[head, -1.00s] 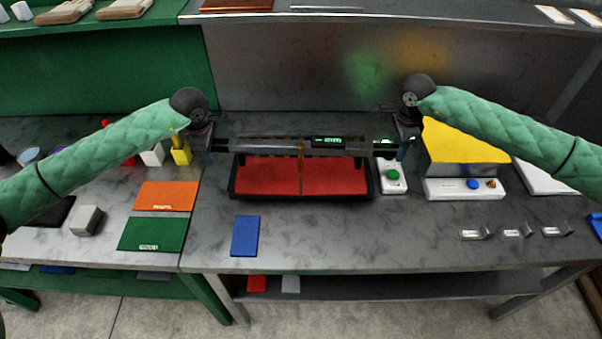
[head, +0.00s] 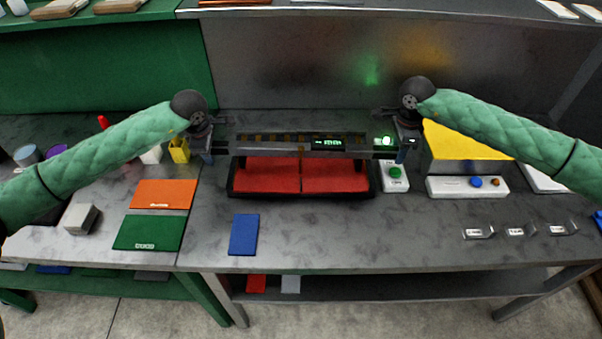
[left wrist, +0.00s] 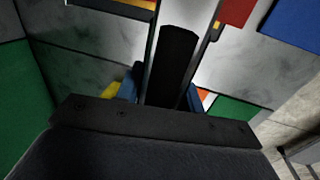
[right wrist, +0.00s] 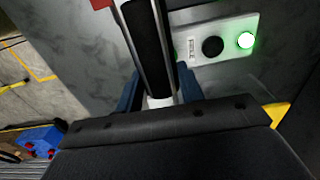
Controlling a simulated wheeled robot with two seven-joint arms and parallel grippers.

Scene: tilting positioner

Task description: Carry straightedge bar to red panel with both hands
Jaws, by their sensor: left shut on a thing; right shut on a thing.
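The straightedge bar (head: 262,151) is a long grey bar, held crosswise above the back edge of the red panel (head: 268,177) in the head view. My left gripper (head: 209,150) is shut on its left end. My right gripper (head: 406,150) is shut on its right end. The bar runs away between the fingers in the left wrist view (left wrist: 177,60) and in the right wrist view (right wrist: 148,45). The red panel lies in a dark frame and has a thin line down its middle. The bar hides part of its back edge; contact cannot be told.
A white control box (head: 395,184) with a green button stands right of the panel. A glowing green lamp (right wrist: 245,40) is on it. A yellow-topped block (head: 465,143) and a white button box (head: 440,187) stand further right. A blue plate (head: 244,234) lies in front.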

